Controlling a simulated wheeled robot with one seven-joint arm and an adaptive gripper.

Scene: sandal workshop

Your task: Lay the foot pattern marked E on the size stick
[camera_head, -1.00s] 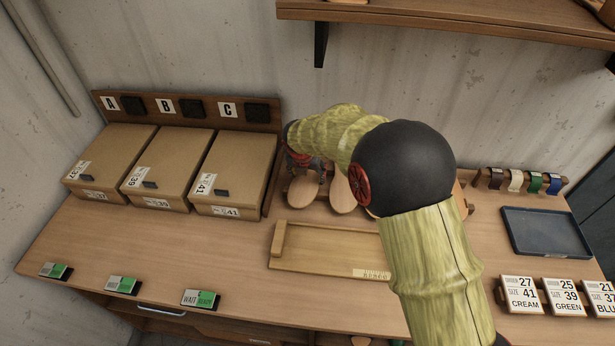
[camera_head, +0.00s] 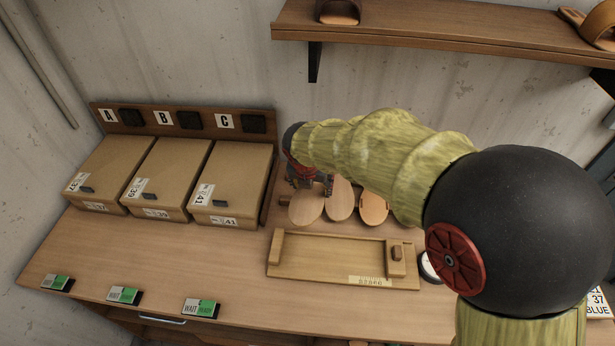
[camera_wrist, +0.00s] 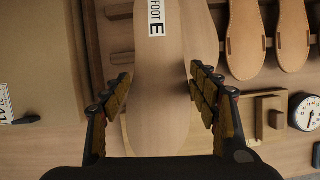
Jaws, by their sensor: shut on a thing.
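The foot pattern marked E (camera_wrist: 158,75) is a pale wooden sole shape with a white "FOOT E" label in the wrist view. My gripper (camera_wrist: 160,95) is shut on its sides, with one finger at each edge. In the head view my gripper (camera_head: 310,184) is at the back of the bench, with the pattern (camera_head: 306,206) below it. The size stick (camera_head: 320,272) is a flat wooden board in front of it, with an end block at left, a slider (camera_head: 397,256) at right and a pale scale label. The wrist view shows the slider (camera_wrist: 268,117) right of the pattern.
Two more sole shapes (camera_head: 341,199) (camera_head: 373,208) stand right of the held pattern. Three lidded boxes (camera_head: 230,188) stand at left, close to my gripper. A round dial (camera_wrist: 306,113) sits beyond the slider. A shelf (camera_head: 430,38) hangs above. The bench front is mostly clear.

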